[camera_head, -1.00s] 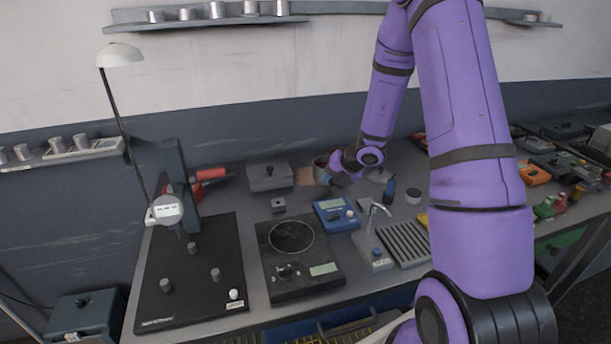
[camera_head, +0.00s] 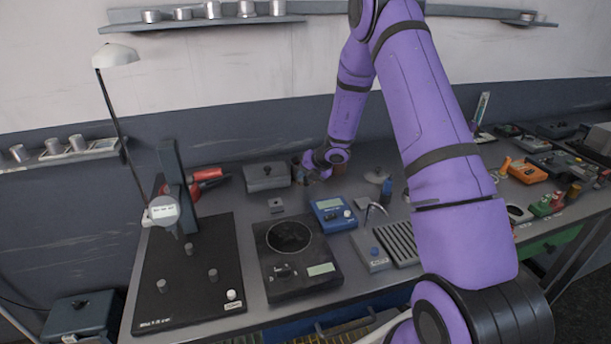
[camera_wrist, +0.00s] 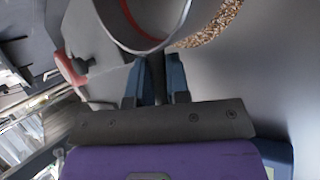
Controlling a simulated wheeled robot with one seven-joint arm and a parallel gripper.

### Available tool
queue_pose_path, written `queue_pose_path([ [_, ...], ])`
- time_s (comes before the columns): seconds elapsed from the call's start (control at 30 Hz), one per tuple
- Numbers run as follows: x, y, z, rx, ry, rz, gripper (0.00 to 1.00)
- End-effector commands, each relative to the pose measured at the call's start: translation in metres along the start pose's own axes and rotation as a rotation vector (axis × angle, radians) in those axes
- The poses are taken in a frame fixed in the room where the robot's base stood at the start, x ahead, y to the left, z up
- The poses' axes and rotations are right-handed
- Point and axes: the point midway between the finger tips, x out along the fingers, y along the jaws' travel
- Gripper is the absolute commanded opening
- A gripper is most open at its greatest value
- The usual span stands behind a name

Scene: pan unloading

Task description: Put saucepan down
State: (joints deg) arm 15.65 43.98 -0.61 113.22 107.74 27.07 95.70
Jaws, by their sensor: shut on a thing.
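The saucepan (camera_wrist: 150,38) shows at the top of the wrist view as a round grey rim, cut off by the frame's edge. Its dark handle (camera_wrist: 154,68) runs between the two blue-grey fingers of my gripper (camera_wrist: 156,82), which is shut on it. In the head view my gripper (camera_head: 318,173) is over the back of the bench, and the saucepan is mostly hidden by it. A speckled cork-like surface (camera_wrist: 212,28) shows beside and below the rim in the wrist view. I cannot tell whether the pan touches it.
A grey lidded box (camera_head: 267,175) stands left of my gripper, with red-handled tools (camera_head: 205,176) beyond it. A black hotplate (camera_head: 297,262), a blue meter (camera_head: 333,214) and a grey grooved plate (camera_head: 396,243) lie nearer the front.

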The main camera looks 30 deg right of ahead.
Motion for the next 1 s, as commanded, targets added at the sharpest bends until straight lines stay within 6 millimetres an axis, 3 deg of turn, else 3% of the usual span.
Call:
queue_pose_path([
  [0.33, 0.002, -0.002, 0.000, -0.001, -0.002, 0.001, 0.00],
  [0.37, 0.002, -0.002, -0.001, -0.001, -0.001, 0.000, 0.19],
  [0.47, 0.002, -0.002, 0.000, -0.001, -0.002, 0.001, 0.42],
  [0.8, 0.000, 0.000, 0.001, -0.001, -0.002, 0.001, 0.42],
  [1.0, -0.024, -0.001, 0.002, -0.001, -0.004, 0.001, 0.42],
])
